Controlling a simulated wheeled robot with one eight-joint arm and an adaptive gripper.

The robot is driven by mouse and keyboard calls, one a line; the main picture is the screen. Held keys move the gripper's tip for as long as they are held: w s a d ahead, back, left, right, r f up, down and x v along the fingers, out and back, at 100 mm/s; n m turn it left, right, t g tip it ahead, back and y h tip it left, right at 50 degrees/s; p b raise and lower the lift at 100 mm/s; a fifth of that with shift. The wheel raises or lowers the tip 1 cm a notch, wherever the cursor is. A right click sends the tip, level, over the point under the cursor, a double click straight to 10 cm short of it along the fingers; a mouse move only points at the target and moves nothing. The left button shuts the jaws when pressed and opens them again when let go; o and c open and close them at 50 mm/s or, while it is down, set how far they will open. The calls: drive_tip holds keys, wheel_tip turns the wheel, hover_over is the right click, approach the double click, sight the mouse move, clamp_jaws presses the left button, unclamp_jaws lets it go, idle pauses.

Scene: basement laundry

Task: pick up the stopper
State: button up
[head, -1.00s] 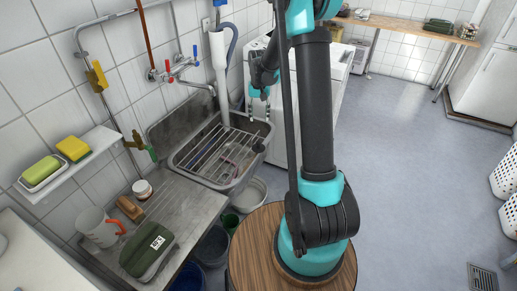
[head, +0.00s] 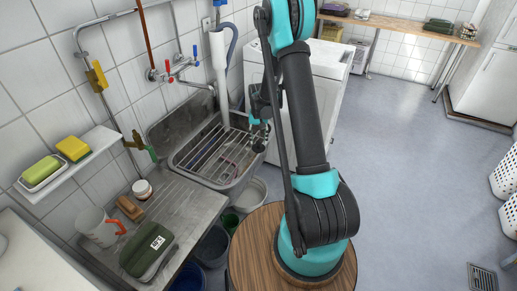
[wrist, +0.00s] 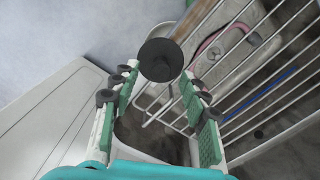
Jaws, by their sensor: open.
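The stopper (wrist: 160,60) is a round black disc in the wrist view, at the near end of the white wire rack. A thin dark stem shows beneath it. In the head view it is a small dark shape (head: 259,147) at the right rim of the sink, partly hidden by my gripper. My gripper (wrist: 160,76) is open, with green-padded fingers on either side of the stopper's line. The stopper appears between and just beyond the fingertips; I see no clear contact. In the head view my gripper (head: 258,132) is just above it.
The grey sink (head: 183,160) holds the wire rack (head: 215,155), with a pinkish hose below it. A white washing machine (head: 325,95) stands behind my arm. Open floor lies right.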

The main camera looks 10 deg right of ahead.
sight(259, 146)
drive_tip(key=shift+f, duration=1.2)
drive_tip(key=shift+c, duration=0.4)
clamp_jaws()
